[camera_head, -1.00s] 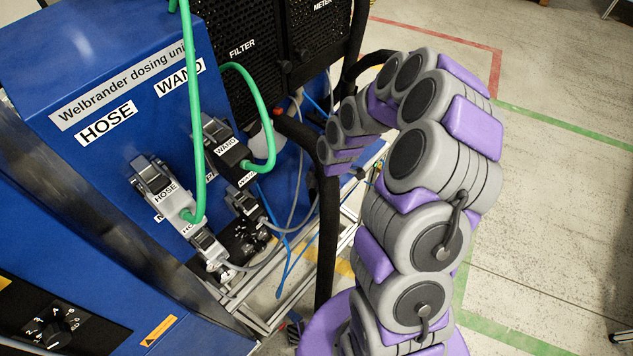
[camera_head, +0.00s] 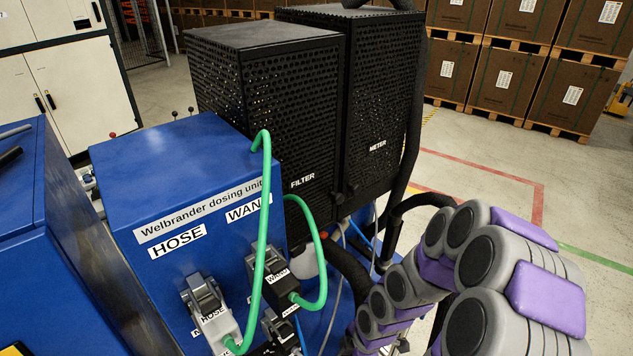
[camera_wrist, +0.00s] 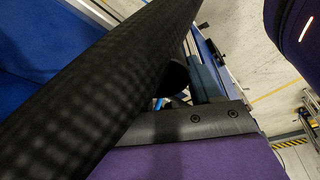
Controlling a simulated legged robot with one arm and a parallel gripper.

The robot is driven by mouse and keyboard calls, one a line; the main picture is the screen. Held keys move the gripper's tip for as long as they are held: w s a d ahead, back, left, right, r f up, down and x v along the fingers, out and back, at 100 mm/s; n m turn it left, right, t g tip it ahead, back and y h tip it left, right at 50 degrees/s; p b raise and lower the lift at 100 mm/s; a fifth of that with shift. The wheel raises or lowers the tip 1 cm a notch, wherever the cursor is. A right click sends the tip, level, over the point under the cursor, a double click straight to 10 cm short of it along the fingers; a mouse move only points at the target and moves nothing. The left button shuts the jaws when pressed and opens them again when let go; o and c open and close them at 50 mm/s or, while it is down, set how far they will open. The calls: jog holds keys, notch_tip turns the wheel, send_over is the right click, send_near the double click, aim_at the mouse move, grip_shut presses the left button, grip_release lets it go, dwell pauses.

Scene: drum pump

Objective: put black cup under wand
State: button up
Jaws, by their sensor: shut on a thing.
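In the wrist view a thick black ribbed tube (camera_wrist: 100,85) crosses diagonally, very close to the camera. My gripper (camera_wrist: 178,82) is shut on what looks like this tube; the contact is partly hidden behind it. In the head view my arm curves down to the lower middle, beside a black tube (camera_head: 348,272) in front of the dosing unit (camera_head: 180,165); the fingers are not visible there. A connector labelled WAND (camera_head: 272,275) has a green hose. I cannot make out a black cup in either view, and cannot tell which part is the wand.
A connector labelled HOSE (camera_head: 210,312) sits left of the WAND one. Black perforated FILTER (camera_head: 265,105) and METER (camera_head: 378,100) housings stand behind. Green hoses loop in front of the unit. Open floor (camera_head: 480,170) lies at right, before stacked boxes (camera_head: 500,75).

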jog(key=w+d+r+m+t+h, duration=0.2)
jog(key=w+r+m+t+h, duration=0.1)
jog(key=w+r+m, duration=1.1)
jog(key=shift+w+d+m, duration=0.3)
jog(key=shift+w+m, duration=1.3)
jog(key=shift+m, duration=0.4)
